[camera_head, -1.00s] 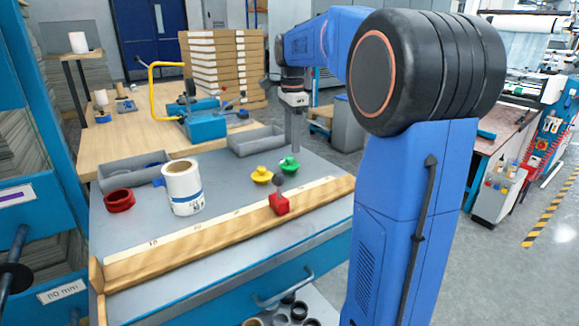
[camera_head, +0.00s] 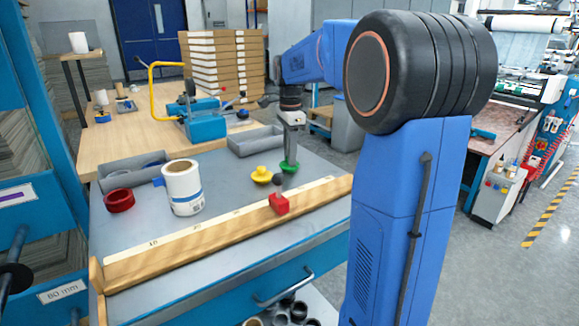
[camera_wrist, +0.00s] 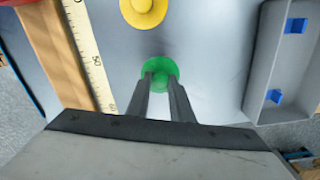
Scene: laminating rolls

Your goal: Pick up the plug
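A green plug (camera_head: 288,170), a round disc with a raised knob, rests on the grey table top. In the wrist view the green plug (camera_wrist: 159,66) lies at the fingertips. My gripper (camera_head: 290,157) points down over it. The wrist view shows my gripper's (camera_wrist: 160,77) two fingers apart, one on each side of the knob; contact with the knob is not clear. A yellow plug (camera_head: 261,175) stands to the left of the green one; the wrist view shows this yellow plug (camera_wrist: 143,8) at the top edge.
A wooden ruler strip (camera_head: 215,228) runs along the table's front with a red block (camera_head: 279,203) on it. A grey bin (camera_head: 256,141) stands close behind the plugs. A white roll (camera_head: 183,187) and a red ring (camera_head: 119,201) stand at left.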

